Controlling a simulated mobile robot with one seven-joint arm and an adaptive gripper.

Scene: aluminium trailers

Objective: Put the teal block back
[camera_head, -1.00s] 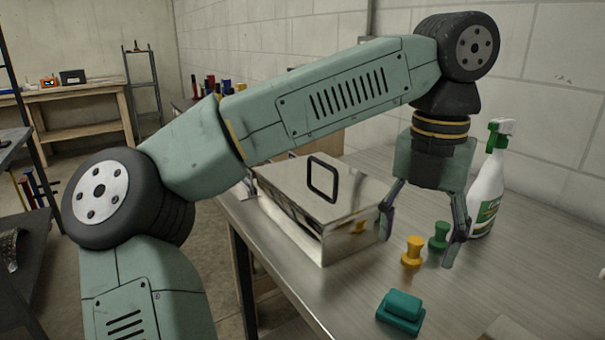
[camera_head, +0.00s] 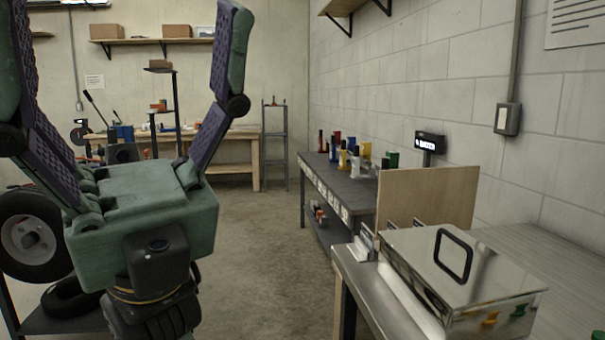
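The teal block is not in view now. My gripper (camera_head: 122,30) is close to the camera at the left of the head view. Its two fingers point up and are spread wide, with nothing seen between them. A shiny metal box (camera_head: 418,288) with a lid and a black handle (camera_head: 454,257) stands on the metal table (camera_head: 343,262) at the lower right. The lid looks closed, so the inside of the box is hidden. Yellow and green reflections show on the box's side.
A dark bench (camera_head: 338,179) with several coloured spools stands along the right wall. A wooden board (camera_head: 428,197) stands upright behind the box. A wooden workbench (camera_head: 228,160) and a narrow rack (camera_head: 275,140) are at the back. The middle floor (camera_head: 270,260) is clear.

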